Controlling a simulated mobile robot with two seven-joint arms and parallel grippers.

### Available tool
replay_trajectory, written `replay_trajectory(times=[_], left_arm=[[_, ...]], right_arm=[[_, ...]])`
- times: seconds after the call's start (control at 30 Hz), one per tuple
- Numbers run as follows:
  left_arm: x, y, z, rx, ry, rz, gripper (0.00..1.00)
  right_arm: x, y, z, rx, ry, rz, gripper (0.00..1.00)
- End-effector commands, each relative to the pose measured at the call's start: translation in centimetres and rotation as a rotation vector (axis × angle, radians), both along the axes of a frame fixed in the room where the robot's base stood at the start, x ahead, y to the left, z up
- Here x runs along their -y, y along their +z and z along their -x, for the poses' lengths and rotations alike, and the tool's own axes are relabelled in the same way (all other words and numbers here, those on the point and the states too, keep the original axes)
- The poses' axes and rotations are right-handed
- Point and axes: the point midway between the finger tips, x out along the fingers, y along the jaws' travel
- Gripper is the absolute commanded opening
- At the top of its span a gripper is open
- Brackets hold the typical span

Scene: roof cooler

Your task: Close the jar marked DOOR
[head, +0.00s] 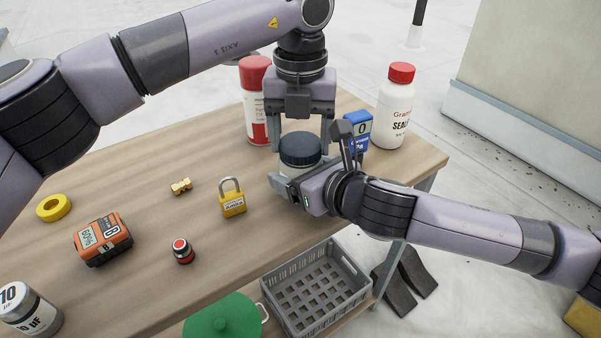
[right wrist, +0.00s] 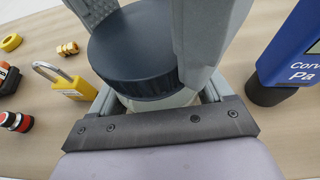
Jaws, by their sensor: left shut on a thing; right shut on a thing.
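A pale jar (head: 290,171) with a dark blue ribbed lid (head: 300,148) stands upright near the table's right end. The lid sits on the jar's mouth; I cannot tell how tightly. My left gripper (head: 303,158) points down from above with its fingers on both sides of the lid, shut on it. My right gripper (head: 298,186) comes in low from the right and is shut on the jar body. The right wrist view shows the lid (right wrist: 135,50) above the pale jar body (right wrist: 160,98), which is mostly hidden. No DOOR marking is visible.
A red spray can (head: 256,90), a blue gauge (head: 358,128) and a white sealant bottle (head: 394,108) stand close behind. A yellow padlock (head: 232,203), brass fitting (head: 181,187), red button (head: 183,251) and orange meter (head: 102,238) lie left. A grey crate (head: 316,290) is below the front edge.

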Motion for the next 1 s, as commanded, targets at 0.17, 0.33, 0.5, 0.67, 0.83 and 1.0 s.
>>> replay_trajectory(times=[0.17,0.33,0.5,0.67,0.83,1.0], left_arm=[[0.0,0.0,0.0,0.000,-0.001,0.000,0.33],[0.0,0.0,0.0,0.000,0.000,0.000,0.95],[0.0,0.0,0.0,0.000,0.001,0.000,0.95],[0.0,0.4,0.0,0.001,0.001,0.000,0.95],[0.0,2.2,-0.1,0.004,0.002,0.001,0.95],[0.0,4.3,0.0,0.002,0.002,0.000,0.95]], right_arm=[[0.0,0.0,0.0,-0.001,0.000,0.001,0.00],[0.0,0.0,0.0,-0.001,0.000,0.001,0.00],[0.0,0.0,0.0,-0.001,0.000,0.001,0.00],[0.0,0.0,0.0,-0.001,0.000,0.001,0.00],[0.0,0.0,0.0,-0.001,0.000,0.001,0.00],[0.0,0.0,0.0,-0.001,0.000,0.001,0.00]])
